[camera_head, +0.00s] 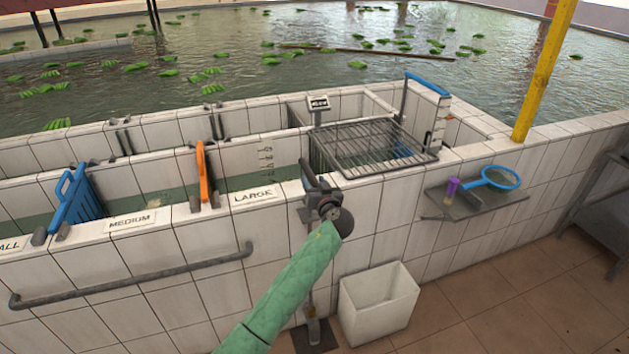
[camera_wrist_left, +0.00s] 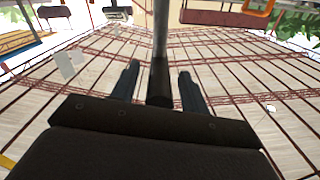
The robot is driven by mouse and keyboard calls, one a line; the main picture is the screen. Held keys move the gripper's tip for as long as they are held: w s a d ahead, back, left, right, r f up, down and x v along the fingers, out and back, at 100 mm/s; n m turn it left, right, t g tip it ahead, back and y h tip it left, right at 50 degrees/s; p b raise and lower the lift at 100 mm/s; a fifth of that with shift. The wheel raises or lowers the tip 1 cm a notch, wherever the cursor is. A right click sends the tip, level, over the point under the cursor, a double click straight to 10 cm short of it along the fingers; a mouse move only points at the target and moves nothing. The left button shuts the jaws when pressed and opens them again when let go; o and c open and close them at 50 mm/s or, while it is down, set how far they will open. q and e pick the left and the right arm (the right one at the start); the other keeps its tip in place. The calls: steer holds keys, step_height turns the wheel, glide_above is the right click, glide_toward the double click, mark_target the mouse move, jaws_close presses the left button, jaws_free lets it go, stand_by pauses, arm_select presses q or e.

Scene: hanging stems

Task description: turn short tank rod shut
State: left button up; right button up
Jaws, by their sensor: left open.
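In the left wrist view, a grey rod (camera_wrist_left: 160,35) with a thicker dark end comes down from the top edge. Its dark end lies between the two fingers of my left gripper (camera_wrist_left: 158,82), with a gap on each side. The fingers are open. In the head view, my left gripper (camera_head: 314,186) is at the front tiled wall, right of the LARGE label, at the end of my green-sleeved arm. It hides most of what is behind it. A thin upright piece (camera_head: 310,297) shows below it; I cannot tell if it is the same rod. My right gripper is not in view.
A wire rack (camera_head: 372,147) lies over the tank beside a small scale (camera_head: 318,104). Orange (camera_head: 203,178) and blue (camera_head: 74,203) gates stand to the left. A grey rail (camera_head: 130,277) runs along the wall. A white bin (camera_head: 378,304) stands below; a shelf (camera_head: 478,202) is right.

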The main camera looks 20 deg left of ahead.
arm_select(q)
jaws_close()
